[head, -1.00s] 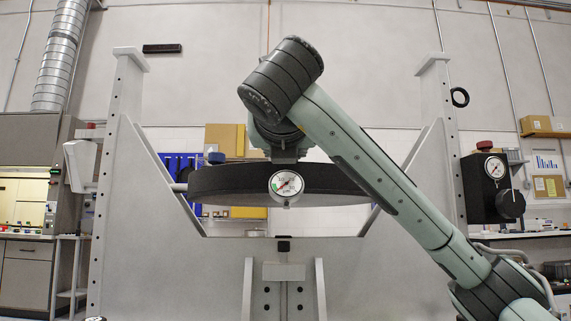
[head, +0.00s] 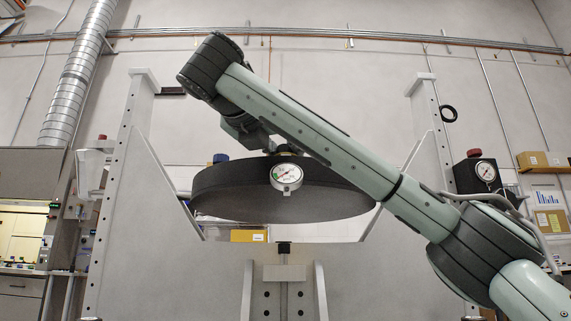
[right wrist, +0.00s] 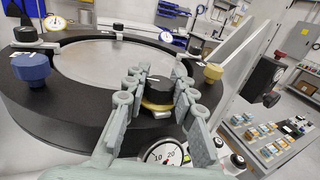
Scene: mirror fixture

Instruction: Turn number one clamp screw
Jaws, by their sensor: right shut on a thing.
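A thick black ring (head: 235,192) is held in the grey frame, and the right wrist view (right wrist: 75,125) shows it from above. On its near edge sits a screw knob with a dark top and a yellow lower part (right wrist: 158,88). The fingers of my right gripper (right wrist: 157,96) are closed around this knob. A blue knob (right wrist: 30,68) and a yellow knob (right wrist: 213,72) stand elsewhere on the ring. No readable number shows which one is number one. In the head view my right gripper (head: 283,149) is mostly hidden behind my arm. My left gripper is out of view.
A round dial gauge (head: 286,175) hangs at the ring's front, close below the gripped knob. The frame's left post (head: 122,180) and right post (head: 430,120) flank the ring. A second gauge box with a red knob (head: 478,172) is at the right.

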